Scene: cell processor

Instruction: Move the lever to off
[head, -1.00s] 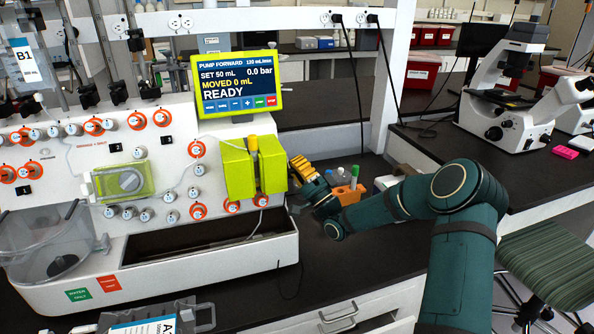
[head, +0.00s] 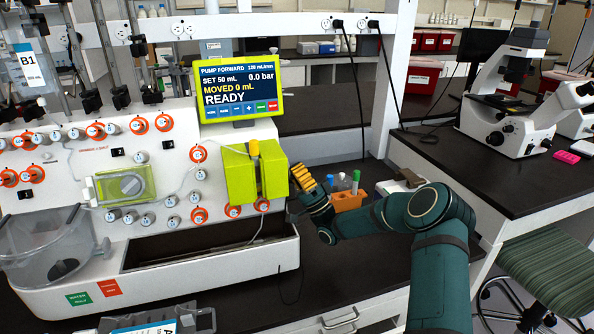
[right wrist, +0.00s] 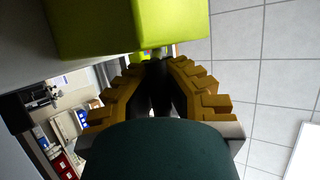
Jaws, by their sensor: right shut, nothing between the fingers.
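The cell processor is a white machine (head: 235,228) with a panel of orange-ringed and grey knobs. I cannot make out which part is the lever. A yellow-green block (head: 239,176) projects from the panel's right end, and a green block (right wrist: 125,25) fills the top of the right wrist view. My right gripper (head: 300,176), with yellow stepped fingers, is just right of the block, beside the machine's right end. In the right wrist view its fingers (right wrist: 155,64) meet below the green block, shut and empty. Contact with the machine cannot be told. My left gripper is out of view.
A lit pump screen (head: 240,92) reads READY above the panel. An orange rack (head: 348,200) with several capped tubes stands close behind my right arm. White frame posts rise behind. A microscope (head: 510,95) stands on the right bench, and a striped stool (head: 545,255) is below it.

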